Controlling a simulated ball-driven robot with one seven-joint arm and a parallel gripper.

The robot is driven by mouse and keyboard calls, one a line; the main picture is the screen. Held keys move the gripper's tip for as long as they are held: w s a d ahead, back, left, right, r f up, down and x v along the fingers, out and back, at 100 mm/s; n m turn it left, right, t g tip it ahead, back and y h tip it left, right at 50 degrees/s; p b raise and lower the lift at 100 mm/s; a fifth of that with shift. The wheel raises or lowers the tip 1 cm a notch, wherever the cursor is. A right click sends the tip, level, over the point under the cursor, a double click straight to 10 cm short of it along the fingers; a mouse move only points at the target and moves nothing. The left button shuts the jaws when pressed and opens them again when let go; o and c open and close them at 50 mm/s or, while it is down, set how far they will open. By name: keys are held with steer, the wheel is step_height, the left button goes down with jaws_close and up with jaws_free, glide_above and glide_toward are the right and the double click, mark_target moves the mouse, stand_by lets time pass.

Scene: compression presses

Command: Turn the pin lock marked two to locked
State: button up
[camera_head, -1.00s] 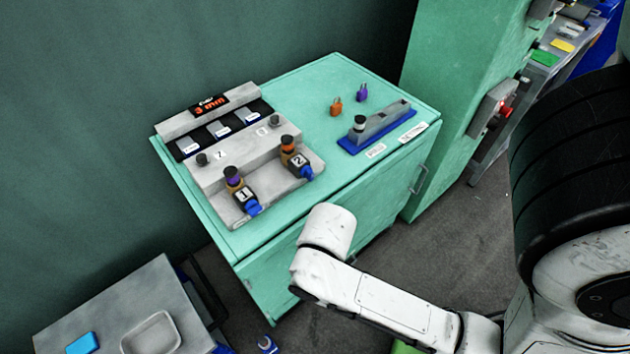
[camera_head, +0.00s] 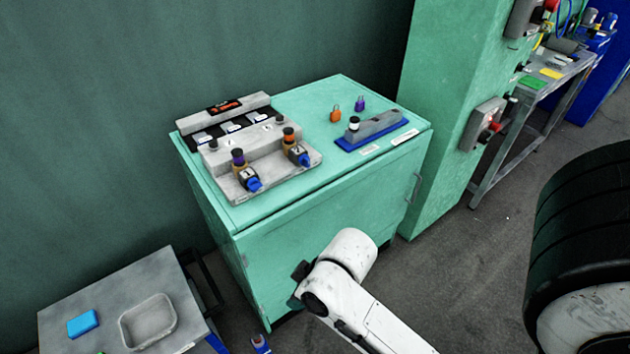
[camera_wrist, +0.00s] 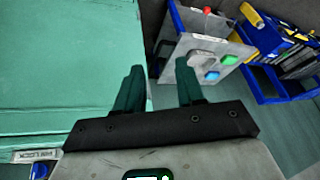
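The pin lock marked two (camera_head: 299,156) is the right one of two on a grey fixture (camera_head: 222,187) on top of the green cabinet. It has an orange-and-black knob and a blue end. The pin lock marked one (camera_head: 246,176), with a purple band, stands to its left. My gripper (camera_wrist: 159,67) is open and empty in the wrist view, its two dark green fingers apart. In the head view my arm is in front of the cabinet, below and apart from the fixture; the fingers are not clear there.
A blue-based grey block (camera_head: 372,136) and orange (camera_head: 335,112) and purple padlocks (camera_head: 360,103) are on the cabinet. A pin-lock label (camera_wrist: 36,155) shows in the wrist view. A grey table with a tray (camera_head: 147,322) stands at lower left.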

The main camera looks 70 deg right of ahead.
steer(key=w+d+m+t+h+b, duration=0.1)
steer(key=w+d+t+b, duration=0.3)
steer(key=d, duration=0.2)
steer(key=m+t+h+b, duration=0.4)
steer(key=t+h+b, duration=0.2)
steer(key=h+b, duration=0.3)
glide_toward(309, 163)
steer(key=p+x, duration=0.1)
steer(key=x, duration=0.7)
steer(key=shift+w+d+f, duration=0.1)
steer(key=shift+w+d, duration=0.05)
steer(key=shift+w, duration=0.05)
jaws_close()
